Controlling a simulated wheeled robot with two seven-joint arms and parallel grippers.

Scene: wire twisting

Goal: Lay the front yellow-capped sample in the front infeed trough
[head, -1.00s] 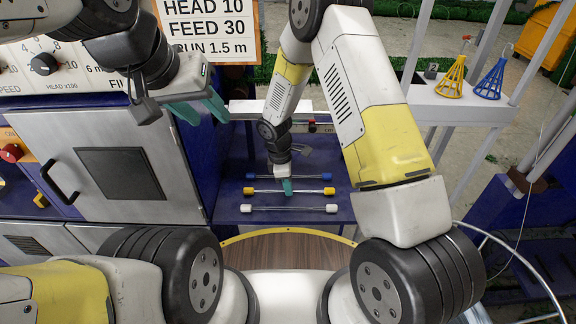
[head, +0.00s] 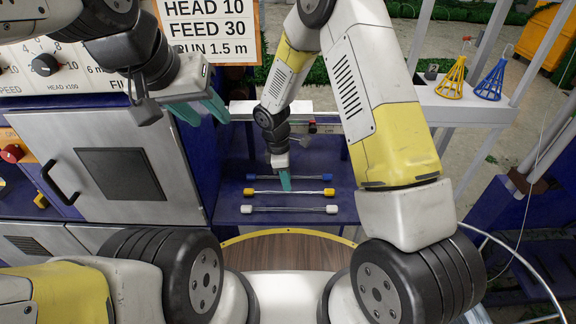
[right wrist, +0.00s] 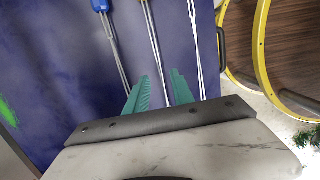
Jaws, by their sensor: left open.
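The yellow-capped sample (head: 308,191) is a thin pale rod with yellow ends. It lies crosswise on the dark blue surface (head: 340,212), between a blue-capped rod (head: 305,177) and a white-capped rod (head: 290,209). Contact cannot be told. My left gripper (head: 202,108) is open and empty before the cabinet. I cannot make out the front infeed trough.
A grey cabinet (head: 165,190) with a handle stands at left, below a dial panel (head: 75,65). A pale rail (head: 255,107) lies behind the rods. Yellow and blue wire cones (head: 452,82) stand on a white shelf at right. A yellow-rimmed round wooden top (head: 285,250) is in front.

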